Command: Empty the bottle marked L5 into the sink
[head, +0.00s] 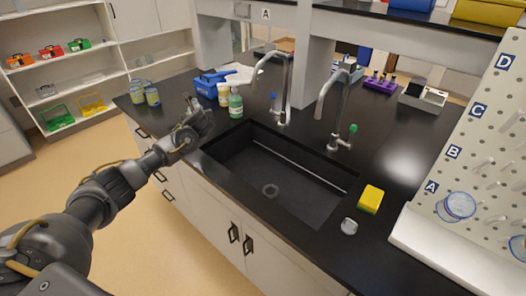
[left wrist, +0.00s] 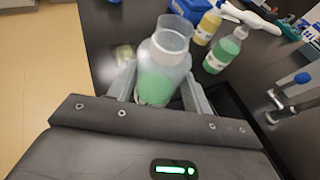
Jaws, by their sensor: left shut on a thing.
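My left gripper (left wrist: 160,92) is shut on a translucent, open-topped bottle (left wrist: 165,62) with green liquid in its lower part. The bottle stands roughly upright between the fingers in the left wrist view; no L5 marking can be read on it. In the head view my left gripper (head: 196,112) is over the counter at the left end of the sink, and the arm mostly hides the bottle. The black sink (head: 285,185) is empty apart from its round drain. My right gripper is not in view.
A green bottle (head: 235,106) and a yellowish bottle (head: 223,97) stand behind the sink's left end, beside a blue item (head: 208,82). Two curved taps (head: 286,85) (head: 340,100) rise behind the sink. A yellow sponge (head: 370,198) and a pegboard (head: 485,150) are at right.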

